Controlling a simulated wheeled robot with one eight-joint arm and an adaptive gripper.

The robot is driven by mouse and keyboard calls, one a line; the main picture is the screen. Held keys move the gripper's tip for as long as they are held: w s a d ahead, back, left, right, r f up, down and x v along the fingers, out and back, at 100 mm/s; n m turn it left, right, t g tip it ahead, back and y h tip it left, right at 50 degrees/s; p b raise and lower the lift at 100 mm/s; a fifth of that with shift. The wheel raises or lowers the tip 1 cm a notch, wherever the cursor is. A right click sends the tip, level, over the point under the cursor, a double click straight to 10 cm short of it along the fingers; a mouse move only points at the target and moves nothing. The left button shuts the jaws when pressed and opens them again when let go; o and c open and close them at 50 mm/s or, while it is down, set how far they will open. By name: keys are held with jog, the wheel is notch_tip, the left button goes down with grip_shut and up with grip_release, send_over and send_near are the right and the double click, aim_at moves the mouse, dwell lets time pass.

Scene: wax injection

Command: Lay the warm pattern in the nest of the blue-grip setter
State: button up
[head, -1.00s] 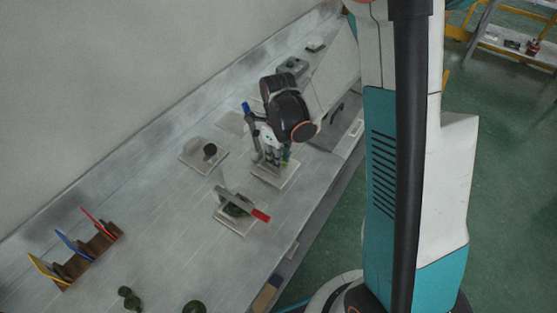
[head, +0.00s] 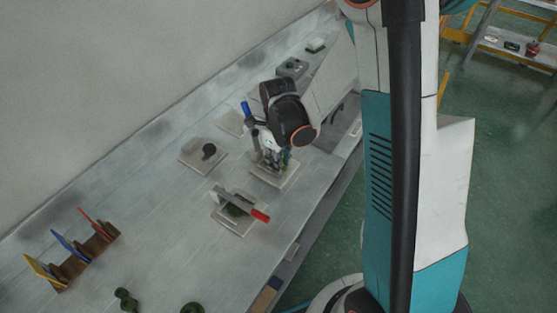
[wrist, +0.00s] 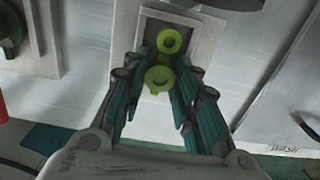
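The yellow-green warm pattern (wrist: 160,78), with two round ends, lies between my fingertips in the wrist view. Its far end (wrist: 170,40) is over a pale framed plate with a darker inside. My gripper (wrist: 162,68) appears shut on the near end, one finger along each side. How far the pattern sits into the nest cannot be told. In the head view my gripper (head: 272,160) is low over a pale plate (head: 271,177). The blue grip (head: 246,108) of the setter stands up behind it. The pattern is mostly hidden there by my gripper.
The red-grip setter (head: 260,215) stands nearer on the bench, with a dark green piece under its bar. Another plate with a dark round knob (head: 208,151) is to the left. A rack with coloured plates (head: 90,247) and loose green pieces (head: 126,299) are at lower left.

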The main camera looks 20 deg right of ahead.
jog(key=shift+s+f, duration=0.1)
jog(key=shift+f, duration=0.15)
jog(key=shift+a, duration=0.1)
jog(key=shift+r+p, duration=0.55)
notch_tip(320, 180, up, 12)
jog(key=p, duration=0.4)
jog(key=s+r+n+t, duration=0.3)
jog(key=s+r+n, duration=0.4)
jog(key=n, duration=0.7)
jog(key=s+r+n+t, duration=0.4)
jog(key=s+r+n, duration=0.3)
jog(key=n, duration=0.7)
jog(key=shift+s+r+n, duration=0.4)
jog(key=shift+r, duration=0.05)
jog(key=shift+c, duration=0.3)
